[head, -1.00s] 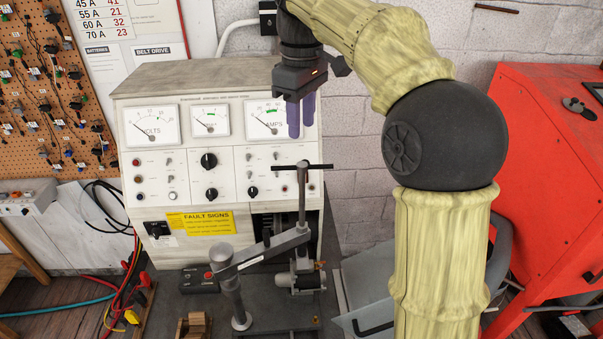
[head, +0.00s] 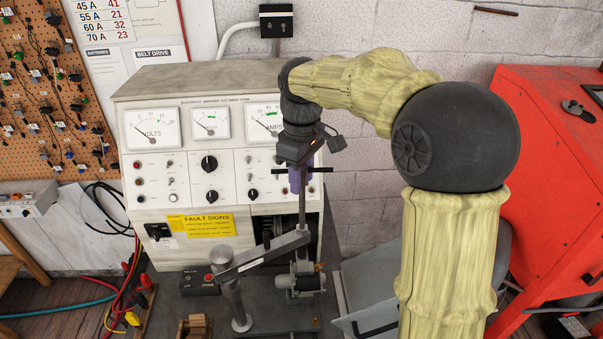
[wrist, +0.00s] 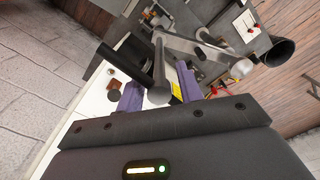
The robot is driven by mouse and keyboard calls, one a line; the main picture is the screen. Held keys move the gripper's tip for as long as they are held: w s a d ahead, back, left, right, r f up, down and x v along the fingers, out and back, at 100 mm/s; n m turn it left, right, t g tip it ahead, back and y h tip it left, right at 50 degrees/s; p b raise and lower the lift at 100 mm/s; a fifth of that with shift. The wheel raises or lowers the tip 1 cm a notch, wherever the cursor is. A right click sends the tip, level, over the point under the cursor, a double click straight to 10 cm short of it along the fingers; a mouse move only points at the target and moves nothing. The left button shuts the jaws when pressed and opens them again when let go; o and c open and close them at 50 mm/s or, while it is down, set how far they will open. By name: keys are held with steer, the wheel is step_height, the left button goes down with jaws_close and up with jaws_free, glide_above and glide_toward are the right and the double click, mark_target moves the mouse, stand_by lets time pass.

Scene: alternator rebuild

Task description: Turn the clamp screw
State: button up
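The clamp screw (head: 302,222) stands upright with a dark T-bar handle (head: 322,171) across its top, in front of the test bench. It passes through the end of a grey clamp arm (head: 262,253), which reaches from a round post (head: 235,298). In the wrist view, the screw's round top (wrist: 158,96) lies between the two fingers (wrist: 159,91), with gaps showing at the sides. The gripper is open; whether a finger touches the bar cannot be told.
A small motor-like unit (head: 300,281) sits below the clamp arm. The test bench (head: 140,190) with meters and knobs stands close behind. A black box with a red button (head: 200,283) lies left of the post. A red cabinet (head: 545,150) stands right.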

jaws_close()
stand_by(0.3)
steer(key=shift+m+p, duration=0.55)
steer(key=shift+m, duration=1.85)
jaws_free()
step_height(320, 180, up, 17)
steer(key=shift+r, duration=0.2)
